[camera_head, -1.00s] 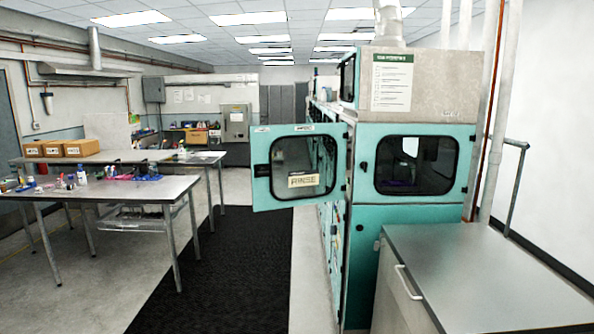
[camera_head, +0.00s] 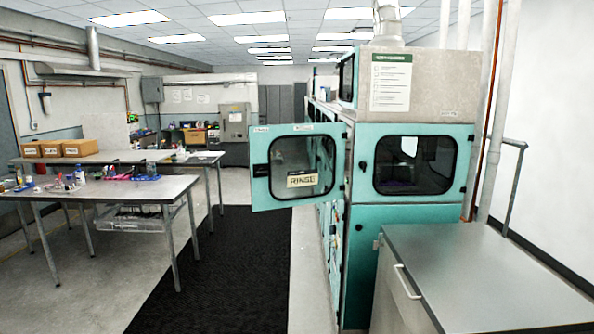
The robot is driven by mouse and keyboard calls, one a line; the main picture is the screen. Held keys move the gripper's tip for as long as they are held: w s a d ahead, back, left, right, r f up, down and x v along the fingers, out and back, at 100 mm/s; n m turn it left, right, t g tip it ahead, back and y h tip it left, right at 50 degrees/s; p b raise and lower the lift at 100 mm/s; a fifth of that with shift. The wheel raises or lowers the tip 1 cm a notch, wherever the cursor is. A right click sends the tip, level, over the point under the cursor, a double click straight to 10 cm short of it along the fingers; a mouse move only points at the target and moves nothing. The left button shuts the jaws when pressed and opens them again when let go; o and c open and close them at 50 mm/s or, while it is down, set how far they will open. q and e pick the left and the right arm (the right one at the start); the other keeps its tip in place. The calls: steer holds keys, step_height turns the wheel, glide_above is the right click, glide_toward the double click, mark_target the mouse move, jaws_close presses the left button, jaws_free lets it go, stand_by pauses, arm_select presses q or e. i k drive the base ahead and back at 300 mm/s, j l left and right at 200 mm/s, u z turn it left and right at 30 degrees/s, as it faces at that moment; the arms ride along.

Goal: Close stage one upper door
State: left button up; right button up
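A teal upper door (camera_head: 260,197) with a dark-edged window and a RINSE label (camera_head: 302,180) stands swung open from the long teal machine (camera_head: 364,240). It reaches out to the left over the aisle, with a dark latch on its left edge. I cannot tell from the labels which stage it belongs to. The machine's near end has a second window panel (camera_head: 463,165) that sits flush. Neither of my grippers is in view.
A metal-topped cabinet (camera_head: 480,265) stands at the right front, close to the machine. Work tables (camera_head: 120,190) with bottles and boxes (camera_head: 82,148) stand at the left. A dark mat (camera_head: 230,260) covers the clear aisle between.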

mark_target(299, 155)
steer(key=i+l, duration=0.1)
steer(key=i, duration=2.45)
steer(key=j+u, duration=0.05)
steer(key=j, duration=0.05)
